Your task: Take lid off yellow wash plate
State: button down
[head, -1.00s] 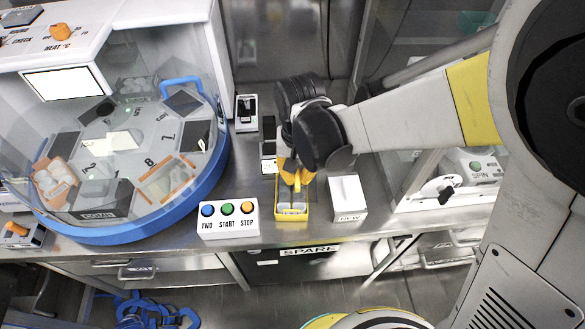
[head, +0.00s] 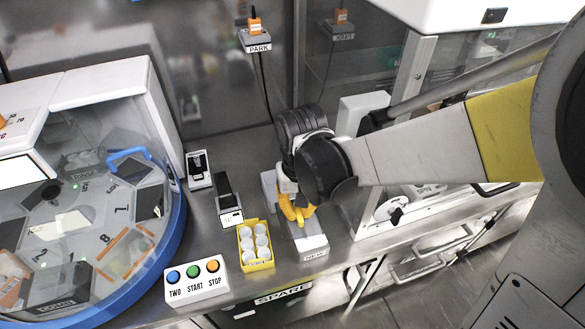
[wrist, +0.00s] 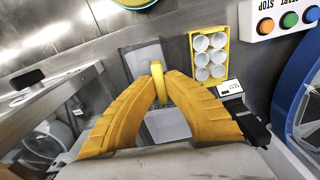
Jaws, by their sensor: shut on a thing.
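The yellow wash plate (head: 244,262) stands on the steel bench with its white round wells bare. It also shows in the wrist view (wrist: 194,60). My gripper (head: 299,215) is just right of the plate, over the white block marked NEW (head: 312,247). In the wrist view my yellow fingers (wrist: 158,92) are shut on the yellow handle of the lid (wrist: 157,72). The lid is off the plate. My fingers hide much of the lid, and I cannot tell whether it touches the block.
A box with TWO, START and STOP buttons (head: 196,281) stands left of the plate at the bench's front edge. A small labelled device (head: 228,207) is behind the plate. The blue-rimmed round machine (head: 170,232) is at left, a glass-walled cabinet (head: 411,75) at right.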

aim_at(298, 212)
jog(key=shift+r+p, duration=1.6)
jog(key=shift+r, duration=0.4)
